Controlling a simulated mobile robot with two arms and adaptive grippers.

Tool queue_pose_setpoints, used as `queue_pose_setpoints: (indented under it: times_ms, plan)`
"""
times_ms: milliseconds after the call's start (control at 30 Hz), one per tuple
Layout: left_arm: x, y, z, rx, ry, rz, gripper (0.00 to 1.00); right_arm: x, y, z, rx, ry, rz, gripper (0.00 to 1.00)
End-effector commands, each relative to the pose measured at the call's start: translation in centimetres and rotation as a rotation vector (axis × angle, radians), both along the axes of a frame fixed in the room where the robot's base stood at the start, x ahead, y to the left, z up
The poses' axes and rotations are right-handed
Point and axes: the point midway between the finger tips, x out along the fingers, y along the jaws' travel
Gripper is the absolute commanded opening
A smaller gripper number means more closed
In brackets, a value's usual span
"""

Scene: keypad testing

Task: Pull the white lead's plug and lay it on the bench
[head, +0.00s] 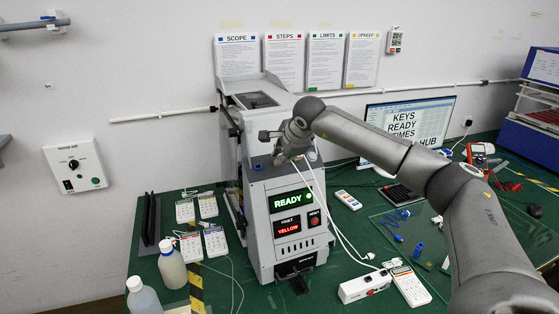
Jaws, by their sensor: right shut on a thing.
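My right gripper (281,157) is raised in front of the upper part of the grey test machine (257,205). It is shut, and the white lead (326,204) hangs from just beside its fingers. The lead's plug is hidden by the fingers, so its exact grip is unclear. The lead runs down and right towards a white box (364,286) and a white keypad (411,287) on the green bench (340,254). My left gripper is not in view.
The machine's display reads READY. More white keypads (215,241) and two bottles (172,267) stand left of it. Bare bench shows between the machine and the white box.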

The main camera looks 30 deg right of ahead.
Motion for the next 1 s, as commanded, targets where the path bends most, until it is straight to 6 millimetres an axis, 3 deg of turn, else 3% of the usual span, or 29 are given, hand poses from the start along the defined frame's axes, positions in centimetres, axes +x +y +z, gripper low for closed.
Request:
queue_pose_setpoints:
  times_ms: [1000]
  plan:
    - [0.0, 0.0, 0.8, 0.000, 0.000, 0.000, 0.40, -2.0, 0.4, 2.5, 0.000, 0.000, 0.000, 0.00]
